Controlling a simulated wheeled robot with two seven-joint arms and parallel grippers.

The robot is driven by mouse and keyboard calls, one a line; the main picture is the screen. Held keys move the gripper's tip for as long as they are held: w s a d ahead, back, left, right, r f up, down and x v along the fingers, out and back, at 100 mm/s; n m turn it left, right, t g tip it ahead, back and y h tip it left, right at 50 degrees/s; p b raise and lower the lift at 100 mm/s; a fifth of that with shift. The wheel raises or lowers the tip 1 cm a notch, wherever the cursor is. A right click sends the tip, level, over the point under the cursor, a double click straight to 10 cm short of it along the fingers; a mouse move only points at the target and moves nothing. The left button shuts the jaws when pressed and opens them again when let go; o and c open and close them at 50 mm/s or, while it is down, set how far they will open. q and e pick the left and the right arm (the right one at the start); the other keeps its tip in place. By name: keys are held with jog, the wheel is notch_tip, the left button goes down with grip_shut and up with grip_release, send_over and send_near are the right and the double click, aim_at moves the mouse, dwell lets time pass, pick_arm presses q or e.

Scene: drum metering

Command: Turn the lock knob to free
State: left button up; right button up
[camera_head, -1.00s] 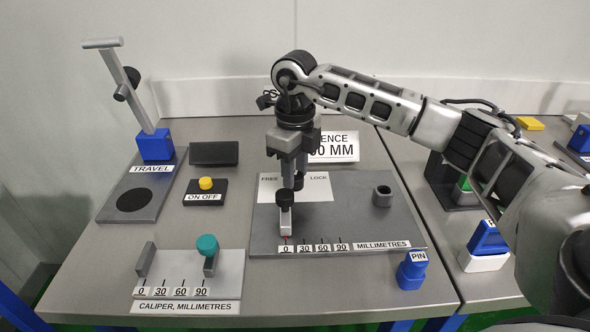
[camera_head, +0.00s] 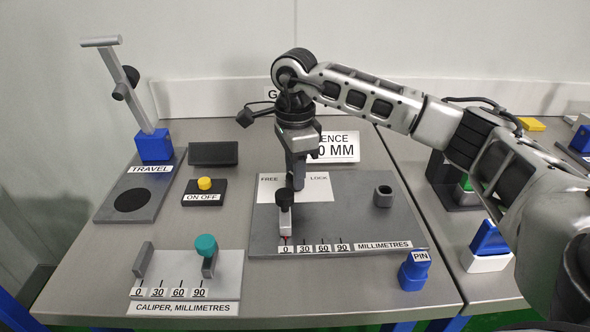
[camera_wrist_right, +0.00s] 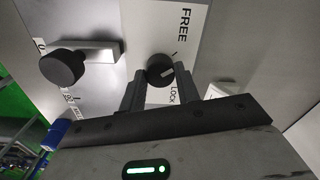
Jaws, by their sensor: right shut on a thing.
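The lock knob (camera_wrist_right: 158,70) is a small black round knob with a pale pointer mark, on a white plate (camera_wrist_right: 165,28) printed FREE and LOCK. My right gripper (camera_wrist_right: 159,84) points down at the plate and is shut on the knob, one finger on each side. In the head view, my right gripper (camera_head: 298,178) hides most of the knob and sits between the two printed words. I cannot tell exactly which word the pointer mark faces. My left gripper is not in view.
A slider with a black knob (camera_head: 285,198) stands close in front of my right gripper, at 0 on the millimetre scale. A grey socket (camera_head: 383,195) is to the right. A blue PIN block (camera_head: 413,273) and a caliper board (camera_head: 183,290) are nearer the front.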

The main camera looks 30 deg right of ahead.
jog(key=shift+r+n, duration=0.1)
jog(key=shift+n, duration=0.7)
jog(key=o, duration=1)
pick_arm(q)
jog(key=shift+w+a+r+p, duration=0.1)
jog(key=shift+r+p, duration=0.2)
jog(key=shift+p, duration=0.55)
pick_arm(e)
notch_tip(320, 180, up, 16)
jog(key=shift+f, duration=0.1)
